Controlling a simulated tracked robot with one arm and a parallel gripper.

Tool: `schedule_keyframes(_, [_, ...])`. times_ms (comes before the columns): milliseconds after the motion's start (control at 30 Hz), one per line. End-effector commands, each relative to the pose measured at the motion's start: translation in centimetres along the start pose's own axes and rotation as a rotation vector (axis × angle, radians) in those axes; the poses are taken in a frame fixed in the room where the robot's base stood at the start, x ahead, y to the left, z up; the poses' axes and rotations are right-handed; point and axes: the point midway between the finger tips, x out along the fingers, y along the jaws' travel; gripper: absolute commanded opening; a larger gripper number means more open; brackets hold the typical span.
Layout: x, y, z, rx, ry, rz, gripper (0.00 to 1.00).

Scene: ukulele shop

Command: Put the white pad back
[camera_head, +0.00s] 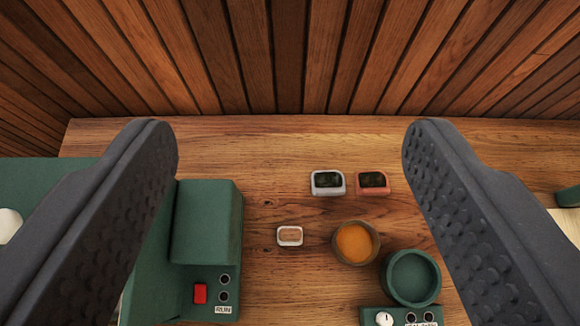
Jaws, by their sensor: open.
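My gripper (290,150) is open and empty, its two dark studded fingers wide apart above the wooden table. A small white-rimmed block with a dark top (328,183) stands on the table between the fingers, toward the wall. A smaller white-rimmed piece with a brown, wood-coloured middle (290,236) lies nearer, left of the orange-filled bowl. Either could be the white pad; I cannot tell which. A red-rimmed block with a dark top (372,182) stands just right of the white-rimmed block, a narrow gap between them. Neither finger touches any of these.
A bowl with orange contents (355,243) stands right of centre. A green round cup (411,278) sits by a green panel with knobs (384,319). A green machine (207,222) with a red button (200,293) stands left. The wooden table (275,150) is bare toward the slatted wall (290,60).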

Motion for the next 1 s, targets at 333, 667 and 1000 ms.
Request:
schedule_keyframes(333, [-10.4, -0.3, -5.5, 0.0, 0.29, 0.0, 0.66])
schedule_keyframes(667, [-10.8, -0.3, -5.7, 0.0, 0.304, 0.0, 0.66])
schedule_keyframes(1000, [-10.8, -0.3, -5.7, 0.0, 0.304, 0.0, 0.66])
